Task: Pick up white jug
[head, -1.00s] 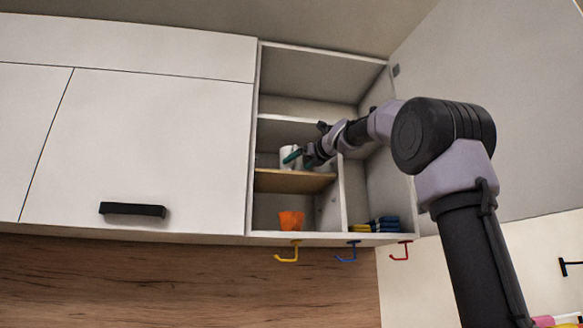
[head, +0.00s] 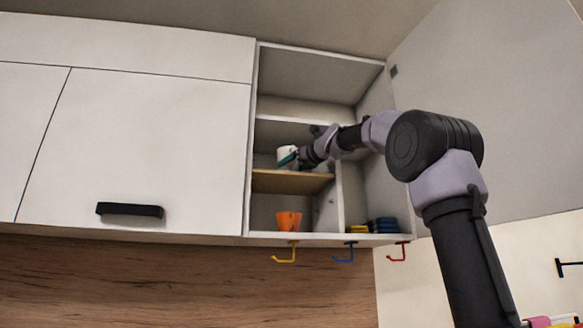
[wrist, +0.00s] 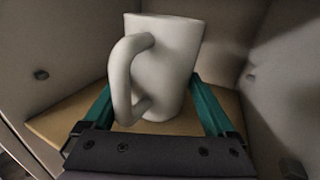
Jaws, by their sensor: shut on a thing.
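The white jug (wrist: 172,65) fills the middle of the wrist view, with its handle toward the camera on the left. In the head view the white jug (head: 286,155) is small and partly hidden by my gripper, over the wooden shelf (head: 285,181) of the open cabinet. My gripper (wrist: 158,105) has its teal fingers on either side of the jug's lower body and is shut on it. In the head view my gripper (head: 290,158) reaches in from the right. The jug looks slightly tilted in the wrist view. I cannot tell for sure whether its base is clear of the shelf.
An orange cup (head: 288,221) stands in the compartment below. Yellow (head: 357,229) and blue (head: 383,225) folded items lie to its right behind a divider. Coloured hooks (head: 286,255) hang under the cabinet. The cabinet walls stand close around the jug. The open door (head: 490,110) is at right.

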